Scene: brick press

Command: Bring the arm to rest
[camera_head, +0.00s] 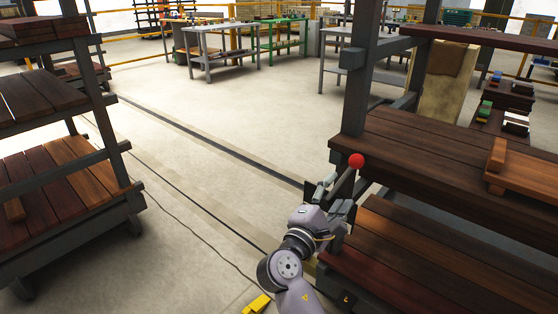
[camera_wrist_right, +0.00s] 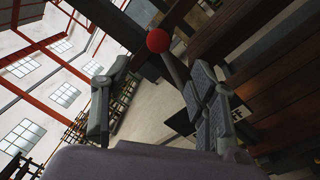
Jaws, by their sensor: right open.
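My right gripper (camera_head: 337,190) is at the lower middle right of the head view, beside the post of the wooden rack. Its fingers are spread, and they also show in the wrist view (camera_wrist_right: 155,110) with nothing gripped between them. A red ball knob (camera_head: 356,161) on a short rod stands close to the fingers. In the wrist view the red knob (camera_wrist_right: 158,40) is above and between the fingers, apart from them. Whether a finger touches the rod cannot be told. My left gripper is not in view.
A rack with dark wooden shelves (camera_head: 440,160) stands close on the right, with a wooden block (camera_head: 497,154) on its shelf. Another wooden rack (camera_head: 65,175) stands at the left. Open floor (camera_head: 190,175) lies between them. Workbenches (camera_head: 215,50) are far back.

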